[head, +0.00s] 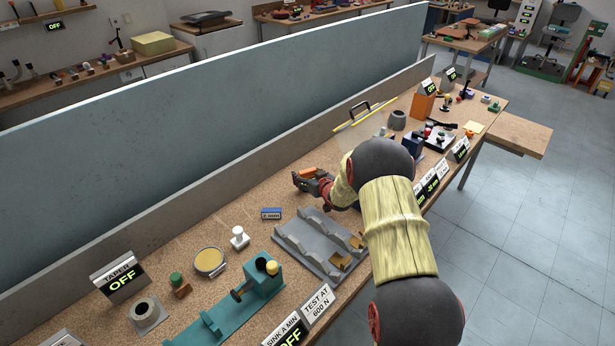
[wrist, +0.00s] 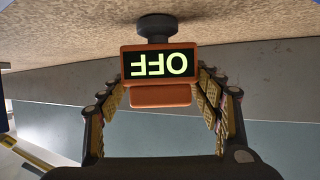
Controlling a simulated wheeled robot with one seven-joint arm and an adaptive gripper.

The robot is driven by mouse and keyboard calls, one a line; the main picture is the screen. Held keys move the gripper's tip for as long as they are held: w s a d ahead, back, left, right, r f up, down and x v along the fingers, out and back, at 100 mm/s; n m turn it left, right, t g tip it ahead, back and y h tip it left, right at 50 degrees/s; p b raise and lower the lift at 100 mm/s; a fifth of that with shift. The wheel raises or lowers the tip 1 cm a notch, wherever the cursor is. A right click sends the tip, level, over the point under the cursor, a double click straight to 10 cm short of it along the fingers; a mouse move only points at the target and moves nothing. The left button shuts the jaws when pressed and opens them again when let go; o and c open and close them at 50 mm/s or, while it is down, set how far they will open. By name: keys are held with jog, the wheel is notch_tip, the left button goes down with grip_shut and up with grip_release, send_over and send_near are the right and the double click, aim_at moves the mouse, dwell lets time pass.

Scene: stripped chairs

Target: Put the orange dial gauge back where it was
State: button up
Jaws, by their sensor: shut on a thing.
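The orange dial gauge (wrist: 160,93) fills the middle of the wrist view, upside down in that picture. Its dark screen reads OFF, and a black stem with a round foot (wrist: 157,22) points toward the bench top. I cannot tell whether the foot touches the bench. My gripper (wrist: 162,100) is shut on the gauge, with one finger on each side of its orange body. In the head view my gripper (head: 318,186) is low over the bench near the back board, and a bit of the orange gauge (head: 307,172) shows at its tip. The arm hides part of the bench.
A grey slotted fixture (head: 300,245) lies in front of my gripper, with a small blue labelled block (head: 271,213) to its left. A teal fixture (head: 215,318) stands at front left. A grey back board (head: 200,207) runs behind the bench.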

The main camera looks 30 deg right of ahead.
jog(key=shift+f, duration=0.15)
jog(key=o, duration=1.6)
jog(key=shift+c, duration=0.2)
jog(key=shift+s+r, duration=0.2)
jog(key=shift+r, duration=0.1)
jog(key=p+v, duration=0.3)
jog(key=v, duration=0.8)
jog(key=s+a+r+g+h, duration=0.15)
jog(key=s+a+r, duration=0.3)
jog(key=r, duration=0.45)
jog(key=s+a+r+g+h, duration=0.15)
jog(key=s+a+r, duration=0.35)
jog(key=r, duration=0.5)
jog(key=s+a+r+g+y, duration=0.1)
jog(key=s+a, duration=0.3)
jog(key=s, duration=0.6)
jog(key=s+a+r+g+y, duration=0.1)
jog(key=s+a, duration=0.4)
jog(key=s, duration=0.5)
jog(key=s+a+r+g+y, duration=0.1)
jog(key=s+a+r+g, duration=0.1)
jog(key=s, duration=0.9)
jog(key=shift+a+r+n+g, duration=0.3)
jog(key=shift+a+r+g, duration=0.15)
jog(key=shift+a, duration=0.75)
